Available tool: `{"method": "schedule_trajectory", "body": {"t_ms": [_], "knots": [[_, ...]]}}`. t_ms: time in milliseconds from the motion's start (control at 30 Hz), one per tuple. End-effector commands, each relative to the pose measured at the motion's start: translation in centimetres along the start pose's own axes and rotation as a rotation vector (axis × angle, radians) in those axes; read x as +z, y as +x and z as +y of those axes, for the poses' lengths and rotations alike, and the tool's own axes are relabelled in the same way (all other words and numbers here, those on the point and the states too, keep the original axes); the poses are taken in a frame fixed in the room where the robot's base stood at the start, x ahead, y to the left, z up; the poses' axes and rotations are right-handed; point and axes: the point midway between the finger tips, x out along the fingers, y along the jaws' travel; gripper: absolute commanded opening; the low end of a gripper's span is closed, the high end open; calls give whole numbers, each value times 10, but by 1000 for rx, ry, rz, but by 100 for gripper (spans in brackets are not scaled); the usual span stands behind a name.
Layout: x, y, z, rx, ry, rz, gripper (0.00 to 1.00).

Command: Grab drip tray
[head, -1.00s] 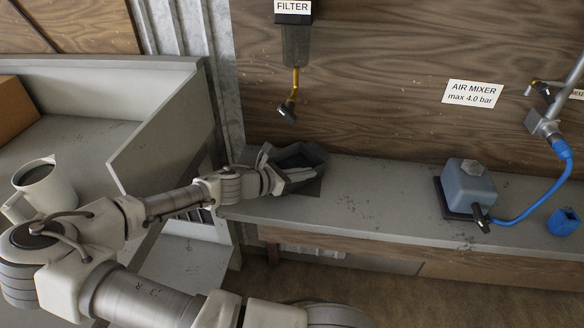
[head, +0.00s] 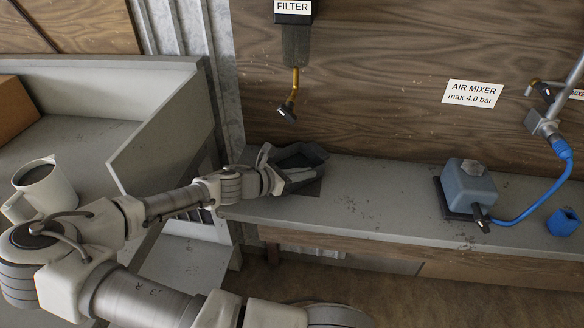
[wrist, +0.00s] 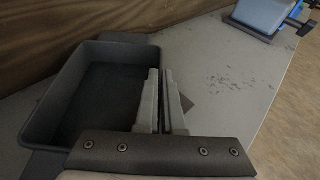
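The drip tray (head: 313,154) is a dark grey, open, shallow box at the left end of the long grey bench. In the wrist view the drip tray (wrist: 40,125) is empty and fills the left side. My gripper (head: 284,178) is at its near side in the head view. In the wrist view my gripper (wrist: 164,72) has its fingers close together at the tray's right wall, seemingly pinching it. The left finger hides most of that wall. A dark flat patch (head: 312,189) shows on the bench under the tray's edge. Whether the tray touches the bench is unclear.
A filter (head: 296,45) with a brass drain hangs on the wall above the tray. A blue box (head: 469,186) with a blue hose stands further right on the bench (head: 385,195). A mug (head: 45,185) stands on the left counter. The bench between tray and blue box is clear.

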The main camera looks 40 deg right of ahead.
Motion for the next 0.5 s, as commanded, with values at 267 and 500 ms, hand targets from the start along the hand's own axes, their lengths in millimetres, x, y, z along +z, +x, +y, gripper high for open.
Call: {"method": "schedule_trajectory", "body": {"t_ms": [267, 500], "knots": [[1, 0, 0, 0, 2, -1, 0], [8, -6, -2, 1, 3, 0, 0]]}}
